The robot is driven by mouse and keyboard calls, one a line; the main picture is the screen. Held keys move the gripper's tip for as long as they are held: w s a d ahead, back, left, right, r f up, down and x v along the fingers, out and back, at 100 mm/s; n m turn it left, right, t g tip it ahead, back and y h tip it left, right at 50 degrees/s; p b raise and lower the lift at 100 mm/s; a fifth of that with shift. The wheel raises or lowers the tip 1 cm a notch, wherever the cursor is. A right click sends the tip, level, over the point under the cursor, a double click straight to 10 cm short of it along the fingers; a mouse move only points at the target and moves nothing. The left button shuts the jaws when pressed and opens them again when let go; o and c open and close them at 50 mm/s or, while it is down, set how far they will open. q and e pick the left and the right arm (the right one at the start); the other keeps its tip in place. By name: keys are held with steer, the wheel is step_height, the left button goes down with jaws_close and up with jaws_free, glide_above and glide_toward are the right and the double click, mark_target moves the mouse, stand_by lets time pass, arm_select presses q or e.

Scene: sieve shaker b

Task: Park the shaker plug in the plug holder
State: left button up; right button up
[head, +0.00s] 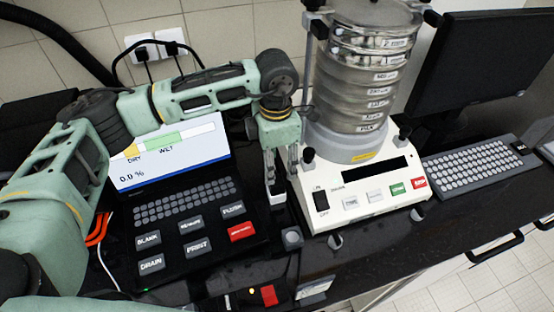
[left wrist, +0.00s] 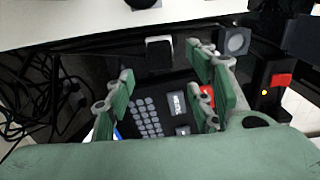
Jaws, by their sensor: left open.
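My left gripper (head: 281,168) points down just left of the sieve shaker (head: 365,185). In the left wrist view its fingers (left wrist: 160,95) stand wide apart with nothing held between them. Below it in the head view is a small black block with a white rim (head: 277,194), perhaps the plug holder; it also shows in the left wrist view (left wrist: 159,54). Two black plugs sit in the wall sockets, a left one (head: 141,53) and a right one (head: 172,49). I cannot tell which belongs to the shaker. My right gripper is not in view.
A laptop-like device (head: 190,215) with large keys lies left of the shaker. A grey knob (head: 292,238) and a red switch (head: 268,294) are near the front. A keyboard (head: 474,166) and monitor (head: 480,60) stand right. Loose cables (left wrist: 45,95) lie at left in the wrist view.

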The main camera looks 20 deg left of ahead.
mark_target(276, 180)
arm_select(q)
steer(key=shift+w+r, duration=0.1)
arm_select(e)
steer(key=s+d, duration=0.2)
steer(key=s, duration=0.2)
arm_select(q)
steer(key=shift+f, duration=0.55)
step_height(276, 180, down, 4)
steer(key=shift+f+b, duration=0.2)
steer(key=shift+b, duration=1.05)
step_height(276, 180, down, 3)
steer(key=b, duration=0.2)
steer(key=shift+r+b, duration=0.2)
steer(key=shift+b, duration=0.15)
steer(key=shift+f+b, duration=0.5)
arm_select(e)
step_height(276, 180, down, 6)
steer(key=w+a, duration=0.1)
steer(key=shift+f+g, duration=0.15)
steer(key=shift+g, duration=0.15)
arm_select(q)
steer(key=shift+r, duration=0.1)
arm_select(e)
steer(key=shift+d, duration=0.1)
arm_select(q)
steer(key=shift+b, duration=0.6)
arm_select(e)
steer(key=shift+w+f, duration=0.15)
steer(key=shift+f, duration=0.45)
